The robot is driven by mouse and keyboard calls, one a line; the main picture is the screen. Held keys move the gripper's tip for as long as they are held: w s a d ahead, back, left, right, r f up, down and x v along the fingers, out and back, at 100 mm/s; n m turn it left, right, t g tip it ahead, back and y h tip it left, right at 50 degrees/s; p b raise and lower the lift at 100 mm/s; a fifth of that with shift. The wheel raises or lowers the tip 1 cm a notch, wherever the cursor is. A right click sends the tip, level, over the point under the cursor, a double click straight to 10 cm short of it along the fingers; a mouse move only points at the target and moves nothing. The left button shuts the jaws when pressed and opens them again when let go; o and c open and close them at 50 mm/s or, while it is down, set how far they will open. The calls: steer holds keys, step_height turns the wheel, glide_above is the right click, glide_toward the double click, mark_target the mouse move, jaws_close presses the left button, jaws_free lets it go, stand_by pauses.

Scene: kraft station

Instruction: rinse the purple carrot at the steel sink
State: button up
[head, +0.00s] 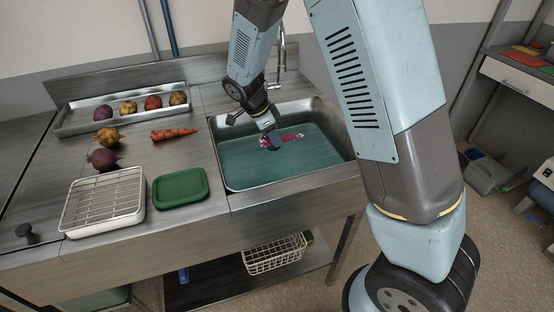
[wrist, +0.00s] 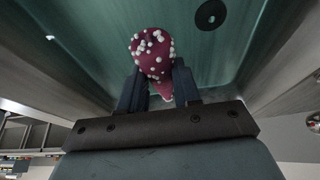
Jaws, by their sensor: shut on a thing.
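The purple carrot (head: 290,137) is in my gripper (head: 271,138), over the basin of the steel sink (head: 235,184). In the wrist view the carrot (wrist: 152,52) sits between the two dark fingers of my gripper (wrist: 160,88), which are shut on it. Its surface is dotted with white spots or drops. The sink basin looks green inside, and a dark round drain (wrist: 211,14) shows in the wrist view. I cannot tell how far the carrot is above the basin floor or any water. The faucet (head: 282,55) rises behind the sink, partly hidden by my arm.
A metal tray (head: 70,128) with several round vegetables stands at the back left. A white rack (head: 76,226) and a green tray (head: 181,188) stand at the front.

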steer(key=shift+r, duration=3.65)
step_height(320, 180, up, 4)
steer(key=shift+w+d, duration=0.1)
stand_by(0.6)
